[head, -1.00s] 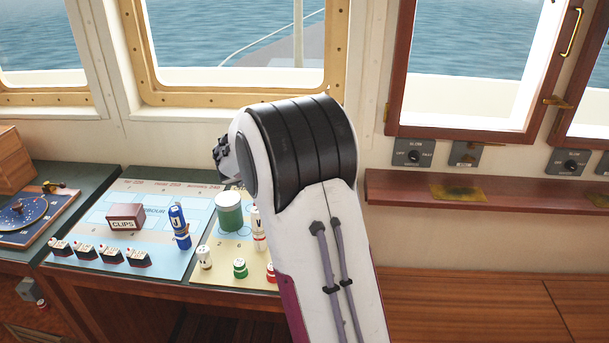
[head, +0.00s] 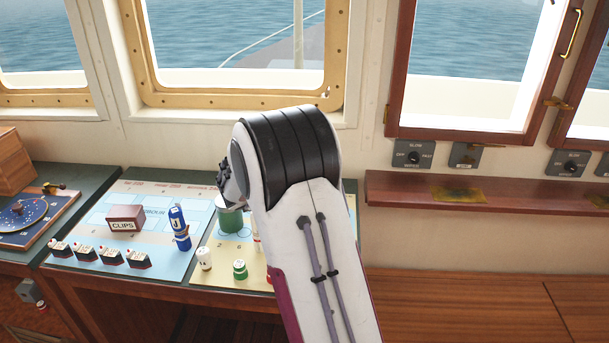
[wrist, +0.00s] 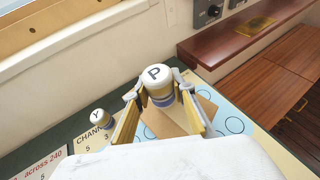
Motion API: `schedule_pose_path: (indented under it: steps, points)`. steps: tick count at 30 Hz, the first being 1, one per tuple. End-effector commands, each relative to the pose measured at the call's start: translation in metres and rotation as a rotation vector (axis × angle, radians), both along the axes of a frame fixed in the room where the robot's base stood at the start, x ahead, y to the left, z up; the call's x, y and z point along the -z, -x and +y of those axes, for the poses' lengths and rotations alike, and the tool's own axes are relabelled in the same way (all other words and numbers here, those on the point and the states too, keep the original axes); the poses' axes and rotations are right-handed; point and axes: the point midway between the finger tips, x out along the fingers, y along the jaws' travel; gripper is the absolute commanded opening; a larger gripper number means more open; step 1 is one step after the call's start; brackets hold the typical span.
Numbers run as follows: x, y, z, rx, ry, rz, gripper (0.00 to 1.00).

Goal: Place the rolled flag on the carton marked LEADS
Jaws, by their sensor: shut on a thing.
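My gripper (wrist: 160,92) is shut on a rolled flag (wrist: 158,78) with a white top marked P and a blue band, seen in the wrist view. The flag looks roughly upright between the two fingers. A plain tan carton-like surface (wrist: 163,125) shows below it; no LEADS marking is readable, and I cannot tell whether the flag touches it. In the head view my arm hides the held flag, the fingertips and that carton.
A carton marked CLIPS (head: 124,218), a blue roll marked J (head: 178,222) and a green cylinder (head: 231,216) stand on the chart. A roll marked Y (wrist: 103,119) stands left of my gripper. Several small ship models (head: 98,254) line the chart's front. A wooden ledge (head: 520,195) is at right.

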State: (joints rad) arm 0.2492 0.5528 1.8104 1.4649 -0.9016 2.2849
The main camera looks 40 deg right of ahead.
Motion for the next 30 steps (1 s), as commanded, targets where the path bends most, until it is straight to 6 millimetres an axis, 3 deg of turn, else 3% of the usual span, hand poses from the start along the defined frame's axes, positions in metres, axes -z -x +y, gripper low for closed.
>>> schedule_pose_path:
  steps: [17, 18, 19, 30]
  points:
    - [0.0091, 0.0, -0.0001, 0.0, 0.0, 0.0, 0.05]
    - [0.0089, -0.0001, 0.0, 0.0, 0.001, 0.0, 0.32]
    - [0.0088, -0.0001, -0.0001, 0.0, 0.001, 0.0, 0.4]
    - [0.0083, -0.0001, 0.0, 0.0, 0.0, -0.001, 0.41]
